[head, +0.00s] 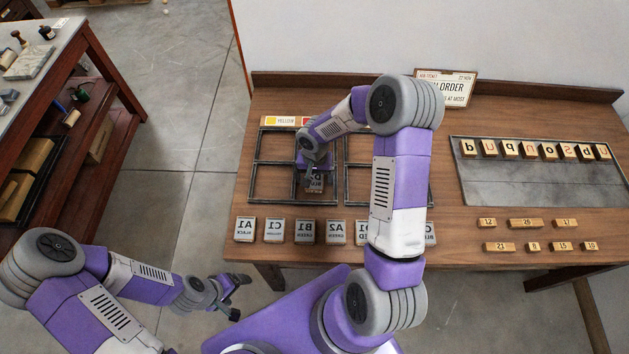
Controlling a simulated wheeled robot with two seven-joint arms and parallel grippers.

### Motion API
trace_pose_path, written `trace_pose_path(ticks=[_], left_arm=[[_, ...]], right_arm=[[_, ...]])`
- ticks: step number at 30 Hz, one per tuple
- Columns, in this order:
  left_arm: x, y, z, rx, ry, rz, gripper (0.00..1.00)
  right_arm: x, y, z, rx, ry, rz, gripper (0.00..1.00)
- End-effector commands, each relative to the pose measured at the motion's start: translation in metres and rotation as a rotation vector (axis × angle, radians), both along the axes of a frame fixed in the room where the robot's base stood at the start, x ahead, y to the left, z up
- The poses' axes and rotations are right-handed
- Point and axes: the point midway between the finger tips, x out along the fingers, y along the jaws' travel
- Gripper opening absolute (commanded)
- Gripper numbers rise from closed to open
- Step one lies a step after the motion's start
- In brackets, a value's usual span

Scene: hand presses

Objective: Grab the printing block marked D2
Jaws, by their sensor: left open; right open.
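A row of pale printing blocks stands along the table's front edge, with A1 (245,230), C1 (274,230), B1 (304,231) and A2 (334,232) readable. Farther right in the row, my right arm covers some blocks. I cannot pick out D2 with certainty. One dark-faced block (315,184) sits in the left metal frame (272,150); its mark is too small to read surely. My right gripper (312,172) is open, right above or at that block; contact is unclear. My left gripper (239,297) is open and empty, off the table's front left.
A second metal frame (352,185) is partly behind my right arm. A grey tray (540,185) with letter tiles lies on the right, with small numbered blocks (526,223) before it. An order card (446,88) stands at the back. A side bench (75,40) is far left.

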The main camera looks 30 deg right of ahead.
Motion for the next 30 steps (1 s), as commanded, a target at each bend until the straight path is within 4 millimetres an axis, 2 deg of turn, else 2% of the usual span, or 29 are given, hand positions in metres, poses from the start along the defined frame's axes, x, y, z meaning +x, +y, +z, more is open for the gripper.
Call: trace_pose_path(ticks=[2, 12, 15, 23, 26, 30], left_arm=[[0.000, 0.000, 0.000, 0.000, 0.000, 0.000, 0.84], [0.000, 0.000, 0.000, 0.000, 0.000, 0.000, 0.84], [0.000, 0.000, 0.000, 0.000, 0.000, 0.000, 0.84], [0.000, 0.000, 0.001, 0.000, 0.000, 0.000, 0.84], [0.000, 0.000, 0.004, 0.000, 0.000, 0.000, 0.84], [0.000, 0.000, 0.009, 0.000, 0.000, 0.000, 0.84]], right_arm=[[0.000, 0.000, 0.000, 0.000, 0.000, 0.000, 0.89], [0.000, 0.000, 0.001, 0.000, 0.000, 0.000, 0.39], [0.000, 0.000, 0.001, 0.000, 0.000, 0.000, 0.26], [0.000, 0.000, 0.005, -0.001, -0.002, 0.000, 0.26], [0.001, 0.000, 0.018, -0.001, -0.003, -0.001, 0.26], [0.001, 0.000, 0.047, -0.002, -0.005, -0.001, 0.26]])
